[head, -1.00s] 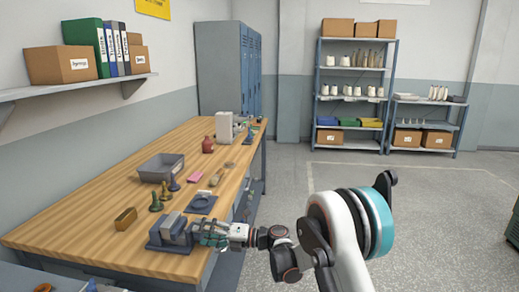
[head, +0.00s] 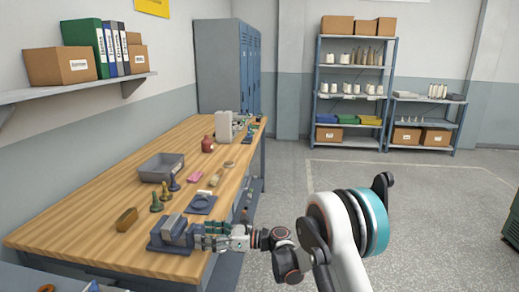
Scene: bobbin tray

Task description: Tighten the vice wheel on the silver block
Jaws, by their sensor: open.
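The vice (head: 168,246) stands at the near right edge of the wooden bench, with a dark blue-grey base. The silver block (head: 174,229) sits upright in it. My gripper (head: 205,238) is open at the right side of the vice, its fingers pointing left toward it. The vice wheel is not clearly visible; the fingers cover that side. I cannot tell whether the fingers touch it.
The bench (head: 100,205) also bears a wooden brush-like block (head: 127,219), a grey tray (head: 161,167), dark green bobbins (head: 156,202), a dark square plate (head: 201,204) and a pink piece (head: 194,176).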

